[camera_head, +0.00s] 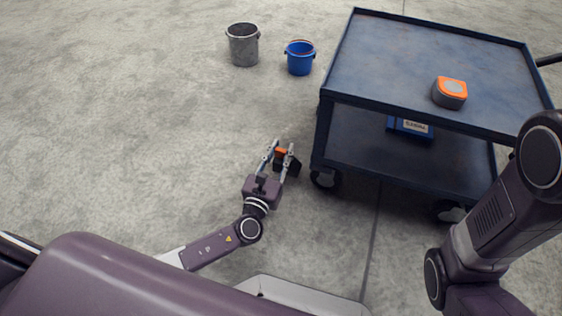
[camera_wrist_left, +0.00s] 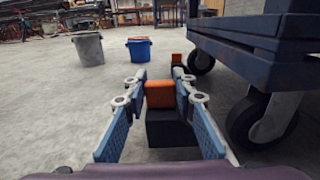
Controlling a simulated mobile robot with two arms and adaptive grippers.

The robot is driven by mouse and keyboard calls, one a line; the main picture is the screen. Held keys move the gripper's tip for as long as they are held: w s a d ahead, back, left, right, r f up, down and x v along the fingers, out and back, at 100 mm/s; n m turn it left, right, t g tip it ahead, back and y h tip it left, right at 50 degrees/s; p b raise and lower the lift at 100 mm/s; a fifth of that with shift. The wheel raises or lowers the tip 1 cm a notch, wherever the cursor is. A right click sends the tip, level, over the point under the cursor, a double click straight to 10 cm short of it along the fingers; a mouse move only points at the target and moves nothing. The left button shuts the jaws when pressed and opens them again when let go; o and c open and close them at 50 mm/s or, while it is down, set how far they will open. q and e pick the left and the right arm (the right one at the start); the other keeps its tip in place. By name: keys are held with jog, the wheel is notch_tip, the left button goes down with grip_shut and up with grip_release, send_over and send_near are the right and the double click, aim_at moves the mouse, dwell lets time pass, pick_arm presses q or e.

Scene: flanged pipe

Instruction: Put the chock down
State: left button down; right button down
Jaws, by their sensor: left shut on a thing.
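The chock (camera_head: 292,164) is a small black block with an orange part, low by the cart's near left wheel. In the left wrist view the chock (camera_wrist_left: 160,96) shows its orange top and black body between the fingers. My left gripper (camera_head: 281,147) is shut on it; the blue-padded fingers of the left gripper (camera_wrist_left: 160,74) flank it. I cannot tell whether its underside touches the floor. My right arm shows at the right of the head view, but its gripper is out of view.
A blue cart (camera_head: 420,60) stands right of the chock, its wheel (camera_head: 326,179) close by. An orange-grey device (camera_head: 450,92) sits on top, a blue box (camera_head: 410,127) below. A grey bucket (camera_head: 243,44) and blue bucket (camera_head: 299,58) stand behind. Floor to the left is clear.

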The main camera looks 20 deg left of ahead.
aim_at(278, 166)
pick_arm(q)
notch_tip(278, 166, down, 4)
jog(key=shift+r+b, duration=0.1)
jog(key=shift+b, duration=1.15)
jog(key=shift+r, duration=0.1)
jog(key=c, duration=1.6)
grip_release()
